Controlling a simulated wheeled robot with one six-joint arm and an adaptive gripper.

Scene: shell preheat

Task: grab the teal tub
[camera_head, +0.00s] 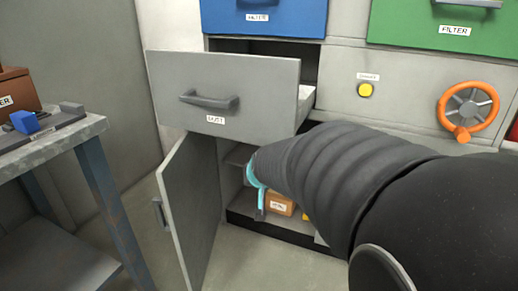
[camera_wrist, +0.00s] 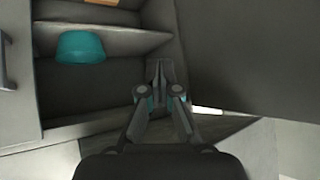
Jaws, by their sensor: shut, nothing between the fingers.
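The teal tub (camera_wrist: 80,47) sits on a shelf inside the cabinet, in the upper left of the wrist view. I cannot make it out surely in the head view, where my arm covers much of the opening. My gripper (camera_wrist: 162,68) is shut and empty, its fingertips to the right of the tub and apart from it. In the head view my gripper is mostly hidden behind my arm; only light-blue parts show at the cabinet opening.
The grey cabinet door (camera_head: 190,212) stands open at the left of the opening. A grey drawer (camera_head: 255,88) is pulled out above it. An orange-brown box (camera_head: 279,204) lies low inside. A workbench (camera_head: 62,146) stands at the left. An orange valve wheel (camera_head: 469,106) is at the right.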

